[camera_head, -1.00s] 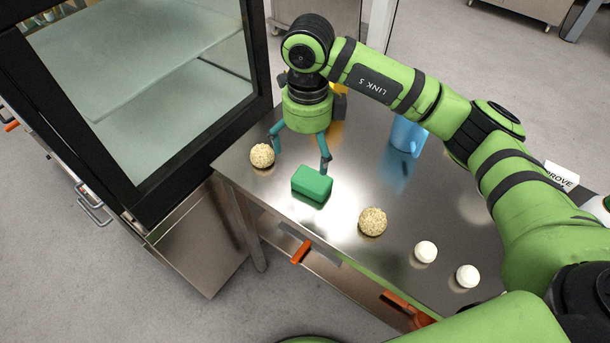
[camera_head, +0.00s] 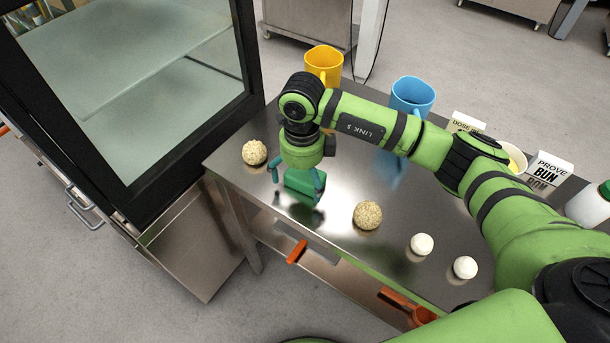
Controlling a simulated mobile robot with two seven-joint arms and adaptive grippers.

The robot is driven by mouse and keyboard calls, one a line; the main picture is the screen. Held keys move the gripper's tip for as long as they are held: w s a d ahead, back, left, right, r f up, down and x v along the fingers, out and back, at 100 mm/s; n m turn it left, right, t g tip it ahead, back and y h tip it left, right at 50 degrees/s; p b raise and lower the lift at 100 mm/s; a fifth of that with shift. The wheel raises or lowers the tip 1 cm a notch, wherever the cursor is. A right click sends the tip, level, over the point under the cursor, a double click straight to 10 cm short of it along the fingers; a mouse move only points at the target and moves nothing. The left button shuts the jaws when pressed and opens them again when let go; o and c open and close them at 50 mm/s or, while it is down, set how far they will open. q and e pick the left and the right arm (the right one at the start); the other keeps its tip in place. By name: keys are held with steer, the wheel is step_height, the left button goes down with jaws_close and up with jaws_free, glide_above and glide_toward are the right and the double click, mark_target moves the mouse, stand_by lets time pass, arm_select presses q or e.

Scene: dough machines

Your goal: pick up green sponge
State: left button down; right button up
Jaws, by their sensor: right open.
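The green sponge (camera_head: 299,182) lies on the steel table, near its left front part. My right gripper (camera_head: 296,190) is directly over the sponge and points down, with its two teal fingers spread, one at each side of it. The gripper body hides the far upper part of the sponge. I cannot tell whether the fingers touch it. My left gripper is not in view.
On the steel table (camera_head: 340,240), a seeded ball (camera_head: 254,152) sits left of the sponge and another (camera_head: 367,215) right of it. Two white balls (camera_head: 421,244) lie farther right. A yellow mug (camera_head: 323,64) and blue mug (camera_head: 411,96) stand behind. A glass-doored cabinet (camera_head: 130,90) is at left.

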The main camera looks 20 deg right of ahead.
mark_target(302, 176)
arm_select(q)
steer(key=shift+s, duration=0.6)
arm_select(e)
steer(key=c, duration=1)
steer(key=shift+r, duration=0.6)
step_height(302, 176, up, 3)
steer(key=shift+f+b, duration=0.1)
steer(key=shift+b, duration=0.5)
steer(key=s+a+r, duration=0.1)
steer(key=s+r, duration=0.1)
steer(key=s, duration=0.1)
steer(key=s+a+r, duration=0.2)
steer(key=s, duration=0.2)
steer(key=s+a+r+b, duration=0.1)
steer(key=s+r, duration=0.2)
steer(key=shift+s+a, duration=0.35)
steer(key=shift+s, duration=0.05)
steer(key=o, duration=0.4)
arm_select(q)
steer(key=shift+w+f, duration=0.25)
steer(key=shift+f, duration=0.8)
arm_select(e)
steer(key=c, duration=0.5)
